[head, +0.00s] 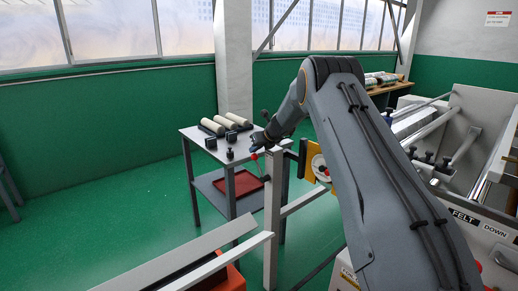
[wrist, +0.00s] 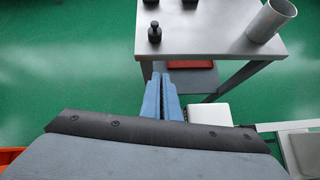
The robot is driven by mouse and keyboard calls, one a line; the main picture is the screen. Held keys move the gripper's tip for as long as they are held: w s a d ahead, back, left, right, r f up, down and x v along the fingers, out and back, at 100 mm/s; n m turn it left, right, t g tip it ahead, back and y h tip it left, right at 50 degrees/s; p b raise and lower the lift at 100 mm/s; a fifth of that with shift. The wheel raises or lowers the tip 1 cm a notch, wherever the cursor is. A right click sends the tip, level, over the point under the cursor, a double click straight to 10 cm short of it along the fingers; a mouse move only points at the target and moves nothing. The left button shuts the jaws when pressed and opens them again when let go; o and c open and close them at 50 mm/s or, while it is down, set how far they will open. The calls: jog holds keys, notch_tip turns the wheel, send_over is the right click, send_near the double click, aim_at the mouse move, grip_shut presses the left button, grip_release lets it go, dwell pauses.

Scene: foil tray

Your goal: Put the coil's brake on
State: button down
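A red ball knob (head: 254,157) on a thin lever shows beside the top of a grey post in the head view. I take it for the brake lever, but cannot be sure. My gripper (head: 257,143) is just above the knob in that view; I cannot tell whether they touch. In the wrist view the blue fingers (wrist: 163,92) lie close together with nothing visible between them, and the knob does not show. A yellow plate with a pale round part (head: 313,162) stands right of the post, partly hidden by my arm. The coil is not clearly visible.
A grey table (head: 190,135) with pale rolls (head: 225,124) and small black weights stands beyond the gripper; a red tray (head: 236,189) lies on its lower shelf. The grey post (head: 272,215) and rails stand close by. Machine rollers and a FELT DOWN panel (head: 480,222) are right.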

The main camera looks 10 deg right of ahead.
jog(key=shift+s+f, duration=0.2)
jog(key=shift+f, duration=0.1)
jog(key=shift+s+d+r, duration=0.15)
jog(key=shift+s+r, duration=0.05)
notch_tip(320, 180, up, 12)
jog(key=a+f, duration=0.1)
jog(key=s+f+n+g+h, duration=0.1)
jog(key=s+f+n+g, duration=0.1)
jog(key=s+n, duration=0.9)
jog(key=s+f+n+g+h, duration=0.1)
jog(key=s+f+n+g, duration=0.2)
jog(key=s+n, duration=0.8)
jog(key=s+f+n+g+h, duration=0.1)
jog(key=s+f+n, duration=0.5)
jog(key=s, duration=3)
jog(key=a+n+g, duration=0.1)
jog(key=n, duration=0.3)
jog(key=shift+s+n+g+h+b, duration=0.2)
jog(key=shift+n+g+h+b, duration=0.1)
jog(key=shift+n+h+b, duration=0.1)
